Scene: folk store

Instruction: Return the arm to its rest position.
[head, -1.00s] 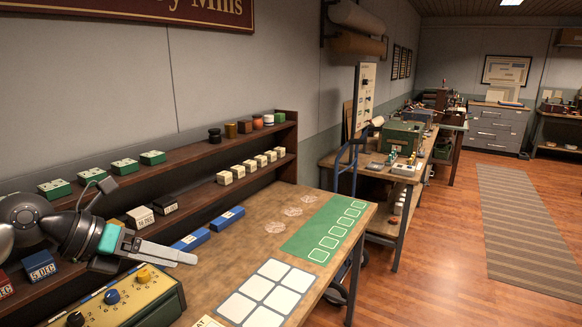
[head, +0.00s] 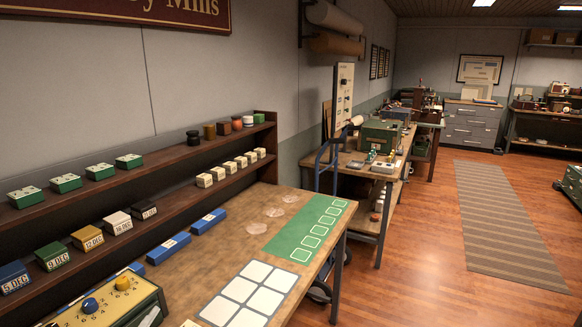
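Neither of my arms nor grippers shows in the head view now. The wooden workbench (head: 215,258) stands at the lower left. On it lie a green mat with outlined squares (head: 311,228), a white grid of square pads (head: 251,293) and a yellow-faced box with knobs (head: 107,302). Blue blocks (head: 168,248) lie along the back of the bench.
A hand truck (head: 327,168) stands past the bench end. Wooden floor with a striped rug (head: 505,215) is open at the right.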

